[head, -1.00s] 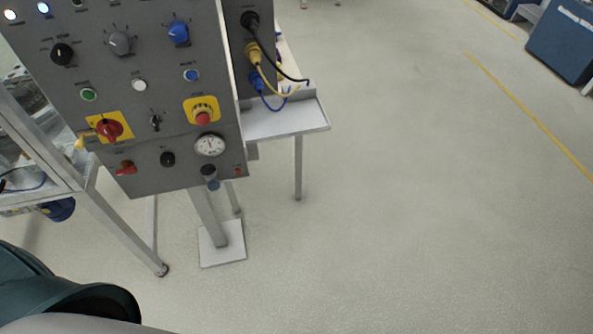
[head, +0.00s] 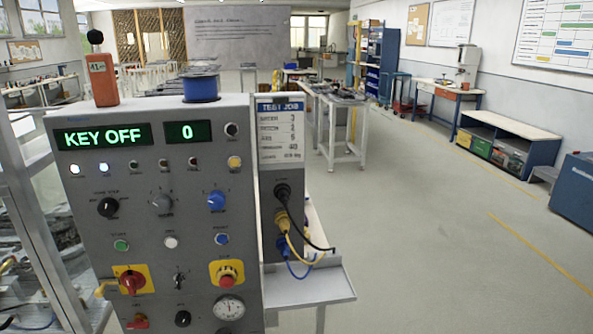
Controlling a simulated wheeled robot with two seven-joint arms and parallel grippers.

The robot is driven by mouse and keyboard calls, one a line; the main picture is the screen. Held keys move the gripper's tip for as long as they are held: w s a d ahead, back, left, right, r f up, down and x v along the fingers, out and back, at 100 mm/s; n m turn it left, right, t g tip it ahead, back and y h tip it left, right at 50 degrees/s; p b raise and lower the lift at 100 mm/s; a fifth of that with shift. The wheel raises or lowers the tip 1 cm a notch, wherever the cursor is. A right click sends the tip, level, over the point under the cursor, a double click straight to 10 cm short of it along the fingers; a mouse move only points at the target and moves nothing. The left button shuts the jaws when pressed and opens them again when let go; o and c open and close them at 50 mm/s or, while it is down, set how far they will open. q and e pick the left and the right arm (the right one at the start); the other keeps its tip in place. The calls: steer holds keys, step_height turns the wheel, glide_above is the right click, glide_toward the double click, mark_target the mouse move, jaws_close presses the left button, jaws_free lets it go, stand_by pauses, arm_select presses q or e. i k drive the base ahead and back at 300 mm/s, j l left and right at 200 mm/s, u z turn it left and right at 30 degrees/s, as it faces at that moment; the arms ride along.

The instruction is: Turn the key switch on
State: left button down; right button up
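A grey control panel (head: 135,210) stands at the left of the head view. Its green display (head: 103,136) reads "KEY OFF", and a smaller display (head: 188,132) reads "0". A small switch that looks like the key switch (head: 179,281) is low on the panel, between a red rotary handle on a yellow plate (head: 132,281) and a red emergency button on yellow (head: 226,274). It is too small to read its exact angle. Neither of my grippers is in view.
A test-job box (head: 282,180) with black, yellow and blue cables adjoins the panel's right side. A grey shelf (head: 325,287) juts out below it. A metal frame (head: 42,215) stands at the left. The floor (head: 430,240) to the right is clear.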

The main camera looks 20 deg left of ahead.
mark_target(179, 277)
steer(key=u, duration=1.45)
